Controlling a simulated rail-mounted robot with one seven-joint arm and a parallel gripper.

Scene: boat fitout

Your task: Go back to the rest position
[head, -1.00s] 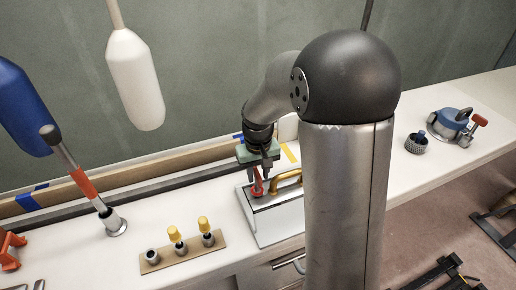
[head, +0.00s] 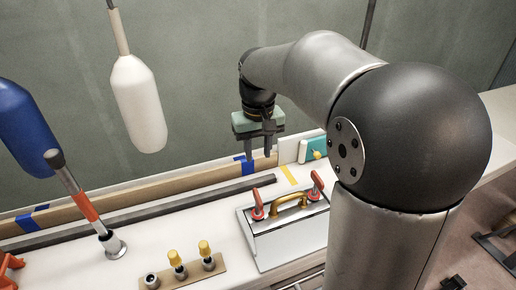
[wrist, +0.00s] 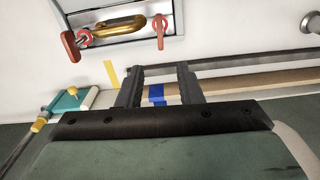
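My gripper (head: 258,154) hangs in the air above the back of the counter, behind the white case. Its two fingers are apart with nothing between them, as the wrist view also shows (wrist: 160,82). The white case (head: 287,244) with a metal top stands on the counter. It has a golden handle (head: 290,201) and two red levers, the left one (head: 257,204) and the right one (head: 317,186). The levers and handle also show at the top of the wrist view, clear of the fingers.
A white fender (head: 138,105) and a blue fender (head: 25,130) hang at left. A rod with an orange band (head: 86,206) leans from a counter socket. A board with yellow-topped fittings (head: 190,273) lies in front. A teal item (head: 313,148) is near the wall.

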